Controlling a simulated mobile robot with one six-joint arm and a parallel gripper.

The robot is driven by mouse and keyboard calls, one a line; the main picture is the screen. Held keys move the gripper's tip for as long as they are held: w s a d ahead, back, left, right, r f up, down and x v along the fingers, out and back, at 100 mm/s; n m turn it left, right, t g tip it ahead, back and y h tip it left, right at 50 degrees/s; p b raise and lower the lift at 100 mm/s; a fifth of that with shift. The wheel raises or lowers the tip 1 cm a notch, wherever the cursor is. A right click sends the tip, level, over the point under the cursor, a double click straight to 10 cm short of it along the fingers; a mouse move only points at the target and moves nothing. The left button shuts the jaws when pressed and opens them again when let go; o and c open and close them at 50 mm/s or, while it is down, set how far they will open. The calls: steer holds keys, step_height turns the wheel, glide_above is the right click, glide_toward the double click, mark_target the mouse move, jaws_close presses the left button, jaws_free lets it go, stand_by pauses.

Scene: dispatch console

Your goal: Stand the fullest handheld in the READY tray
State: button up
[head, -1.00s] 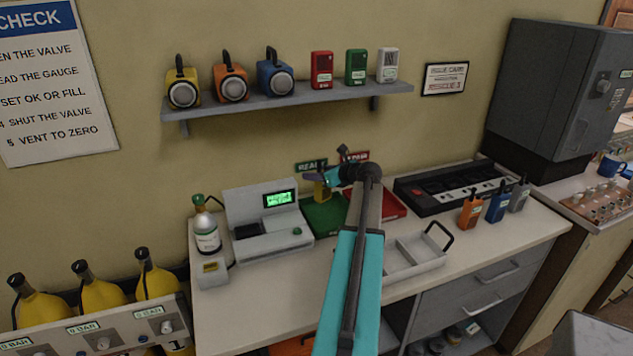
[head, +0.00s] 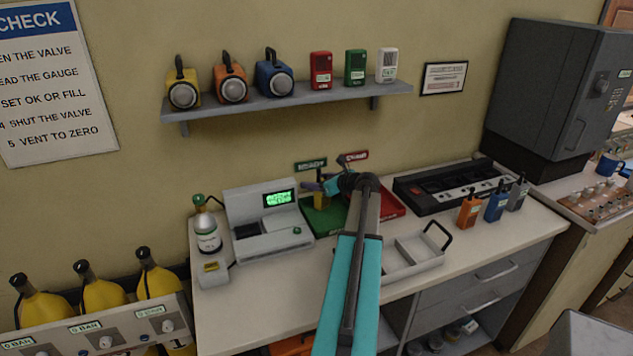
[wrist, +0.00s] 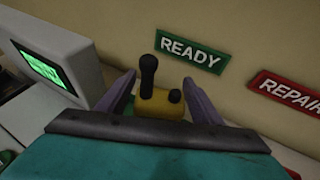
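A yellow handheld (head: 320,201) with a black antenna is between the fingers of my gripper (head: 319,188). The READY sign (wrist: 190,53) is on the wall behind. Orange (head: 468,211), blue (head: 496,207) and grey (head: 518,195) handhelds stand at the right of the counter.
A tester (head: 270,243) with a lit green screen stands left of the green tray. The red REPAIR tray (head: 393,207) adjoins it at right. A black charging rack (head: 455,187) and a grey divided tray (head: 412,262) are farther right.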

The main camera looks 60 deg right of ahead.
steer(key=shift+r, duration=0.15)
steer(key=b+v, duration=0.2)
steer(key=v, duration=1)
steer(key=shift+b, duration=0.3)
steer(key=shift+s, duration=0.1)
stand_by(0.6)
